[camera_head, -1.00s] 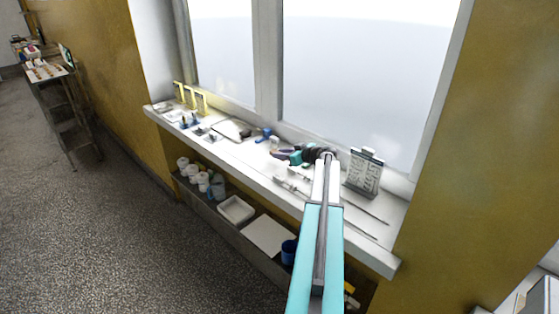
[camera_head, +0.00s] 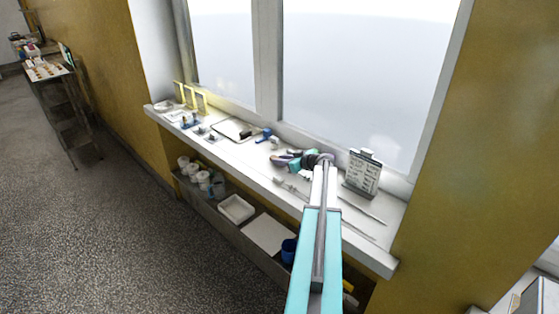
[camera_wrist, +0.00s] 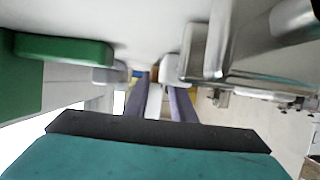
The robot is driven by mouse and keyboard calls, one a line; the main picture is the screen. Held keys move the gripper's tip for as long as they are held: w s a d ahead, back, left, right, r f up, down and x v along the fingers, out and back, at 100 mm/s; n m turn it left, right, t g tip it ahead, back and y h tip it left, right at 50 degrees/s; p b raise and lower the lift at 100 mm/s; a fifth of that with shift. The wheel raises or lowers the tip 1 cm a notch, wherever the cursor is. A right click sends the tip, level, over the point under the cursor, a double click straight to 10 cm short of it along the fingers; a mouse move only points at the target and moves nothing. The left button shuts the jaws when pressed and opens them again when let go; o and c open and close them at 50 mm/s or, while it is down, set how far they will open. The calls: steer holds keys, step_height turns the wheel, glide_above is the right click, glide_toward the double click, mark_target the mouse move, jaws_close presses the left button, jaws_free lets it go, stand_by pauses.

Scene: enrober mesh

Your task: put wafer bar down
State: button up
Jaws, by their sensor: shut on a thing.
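My gripper (camera_head: 279,161), with purple fingers and a teal body, is low over the white windowsill in the head view, in front of the window. In the wrist view my gripper (camera_wrist: 159,98) has its two purple fingers close together. A pale narrow strip, which I take for the wafer bar (camera_wrist: 153,101), shows between them. The bar's ends are hidden, and I cannot tell whether it touches the sill. In the head view the bar cannot be made out.
A white tray (camera_head: 228,127) with a dark piece at its edge lies left of my gripper. A small sign (camera_head: 362,171) stands to the right. Thin rods lie along the sill (camera_head: 388,262). A shelf below holds cups and a white bin (camera_head: 236,209).

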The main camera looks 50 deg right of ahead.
steer(key=shift+f, duration=0.1)
stand_by(0.3)
steer(key=o, duration=0.8)
steer(key=b+v, duration=0.3)
steer(key=v, duration=0.8)
steer(key=shift+s+b, duration=0.3)
steer(key=shift+b, duration=0.05)
steer(key=shift+s+r, duration=0.2)
steer(key=shift+r, duration=0.05)
